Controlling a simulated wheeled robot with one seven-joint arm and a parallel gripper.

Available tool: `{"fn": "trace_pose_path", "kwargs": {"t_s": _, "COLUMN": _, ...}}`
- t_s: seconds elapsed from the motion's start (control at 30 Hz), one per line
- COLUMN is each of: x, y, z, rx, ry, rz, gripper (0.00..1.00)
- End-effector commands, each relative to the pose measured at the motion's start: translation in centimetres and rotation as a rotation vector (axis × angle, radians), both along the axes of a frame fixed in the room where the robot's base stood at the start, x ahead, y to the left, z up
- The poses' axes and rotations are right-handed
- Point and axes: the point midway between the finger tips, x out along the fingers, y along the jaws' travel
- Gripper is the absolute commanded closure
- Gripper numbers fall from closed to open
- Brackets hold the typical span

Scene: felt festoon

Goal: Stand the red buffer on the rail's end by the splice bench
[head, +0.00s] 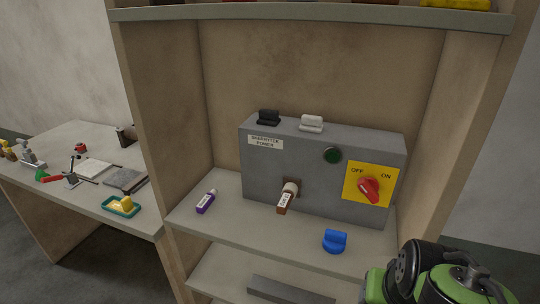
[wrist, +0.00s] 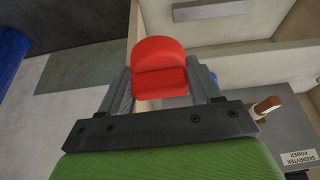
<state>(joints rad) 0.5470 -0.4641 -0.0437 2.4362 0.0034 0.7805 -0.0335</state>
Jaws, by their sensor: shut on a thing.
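The red buffer (wrist: 160,66), a block with a rounded top, is between the two grey fingers of my gripper (wrist: 162,85) in the wrist view. My gripper is shut on it. In the head view only my green and black arm shows at the lower right; the gripper and the red buffer are out of that view. A grey bar (head: 290,291) lies on the lower shelf; I cannot tell whether it is the rail. A bench (head: 75,170) with tools stands at the left; I cannot tell whether it is the splice bench.
A grey power box (head: 262,170) with a red switch (head: 369,190) stands on the middle shelf (head: 250,231). In front are a purple bottle (head: 206,202), a brown-tagged plug (head: 285,201) and a blue buffer-like piece (head: 335,240). A yellow piece in a teal tray (head: 121,206) sits on the bench.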

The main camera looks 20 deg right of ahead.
Motion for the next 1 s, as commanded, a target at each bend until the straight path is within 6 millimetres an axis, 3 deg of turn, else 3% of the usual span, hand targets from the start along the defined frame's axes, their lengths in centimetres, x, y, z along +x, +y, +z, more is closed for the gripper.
{"fn": "trace_pose_path", "kwargs": {"t_s": 0.17, "x": 8.1, "y": 1.3, "z": 0.5, "rx": 0.010, "ry": 0.013, "rz": 0.091, "gripper": 0.68}}
{"fn": "trace_pose_path", "kwargs": {"t_s": 0.3, "x": 15.0, "y": 4.9, "z": -0.8, "rx": 0.006, "ry": 0.014, "rz": 0.167, "gripper": 0.68}}
{"fn": "trace_pose_path", "kwargs": {"t_s": 0.43, "x": 19.6, "y": 8.9, "z": -2.5, "rx": -0.002, "ry": 0.008, "rz": 0.224, "gripper": 0.68}}
{"fn": "trace_pose_path", "kwargs": {"t_s": 0.6, "x": 21.9, "y": 11.8, "z": -4.0, "rx": -0.007, "ry": 0.000, "rz": 0.256, "gripper": 0.68}}
{"fn": "trace_pose_path", "kwargs": {"t_s": 1.0, "x": 22.1, "y": 12.0, "z": -4.3, "rx": -0.008, "ry": 0.000, "rz": 0.260, "gripper": 0.68}}
